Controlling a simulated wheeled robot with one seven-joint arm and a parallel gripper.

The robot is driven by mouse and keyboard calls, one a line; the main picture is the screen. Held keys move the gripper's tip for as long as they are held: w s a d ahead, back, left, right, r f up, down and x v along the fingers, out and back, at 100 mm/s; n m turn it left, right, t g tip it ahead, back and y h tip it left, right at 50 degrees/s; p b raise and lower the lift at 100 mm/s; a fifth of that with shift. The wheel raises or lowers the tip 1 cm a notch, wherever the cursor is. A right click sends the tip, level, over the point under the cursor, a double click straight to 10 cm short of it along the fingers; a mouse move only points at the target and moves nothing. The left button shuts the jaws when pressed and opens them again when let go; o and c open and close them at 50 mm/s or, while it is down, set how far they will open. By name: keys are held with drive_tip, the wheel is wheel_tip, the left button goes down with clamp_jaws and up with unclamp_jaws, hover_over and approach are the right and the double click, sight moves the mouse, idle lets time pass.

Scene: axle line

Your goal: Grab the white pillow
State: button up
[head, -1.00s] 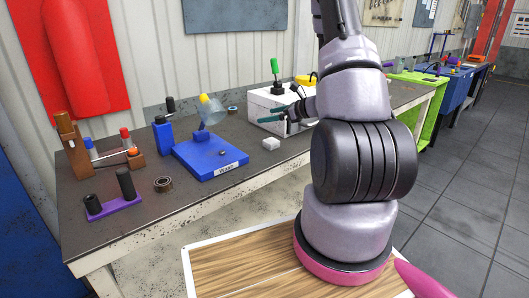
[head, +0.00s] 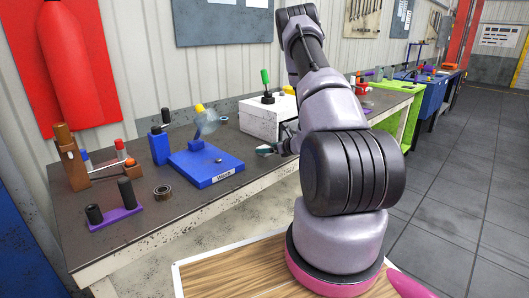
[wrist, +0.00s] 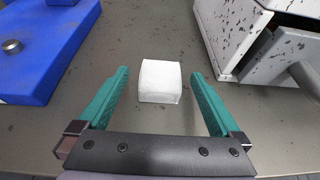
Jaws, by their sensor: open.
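The white pillow (wrist: 160,82) is a small white block with rounded edges, lying on the dark bench top in the wrist view. My gripper (wrist: 160,73) is open, with its two green fingers on either side of the pillow in the picture and a gap to each side. No finger appears to touch it. I cannot tell how far above the bench the fingertips are. In the head view my gripper (head: 268,150) is low over the bench's front part, and the pillow is hidden or too small to make out there.
A speckled white box (head: 262,118) stands close on the right in the wrist view (wrist: 228,32). A bearing ring (head: 162,192) and a purple holder (head: 116,217) lie farther left.

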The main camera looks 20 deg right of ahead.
drive_tip(key=shift+x, duration=1.45)
drive_tip(key=c, duration=1.3)
